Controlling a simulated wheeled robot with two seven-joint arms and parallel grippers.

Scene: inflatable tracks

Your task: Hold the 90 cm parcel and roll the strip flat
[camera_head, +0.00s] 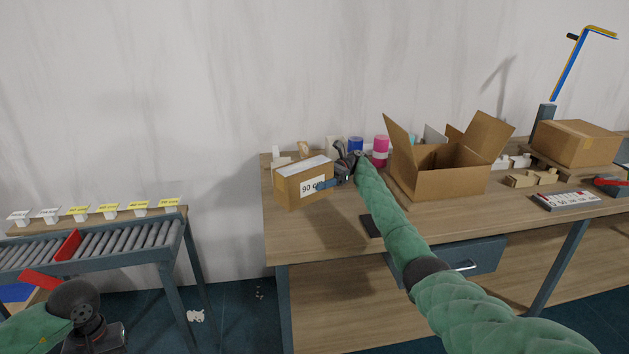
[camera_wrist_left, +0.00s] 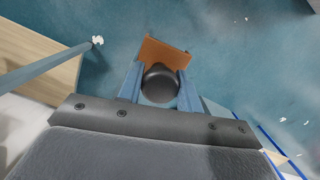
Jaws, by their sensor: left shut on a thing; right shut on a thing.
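The 90 cm parcel (camera_head: 304,184), a brown box with a white label and a pale strip along its top, sits at the table's left end. My right gripper (camera_head: 341,176) is shut on its right side; the exact contact is partly hidden. My left gripper (camera_wrist_left: 161,78) is shut on a dark rounded grip (camera_wrist_left: 160,88) with an orange-brown flat piece (camera_wrist_left: 164,52) beyond it. In the head view the left gripper is low at the left, well away from the parcel, beside a red piece (camera_head: 42,279). I cannot tell whether the strip is flat.
The workbench (camera_head: 330,235) holds an open carton (camera_head: 445,180), a closed carton (camera_head: 575,142), a labelled device (camera_head: 566,200), and small cups and tape-like rolls behind the parcel. A roller conveyor (camera_head: 110,238) with small signs stands at left. A gap of floor separates it from the bench.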

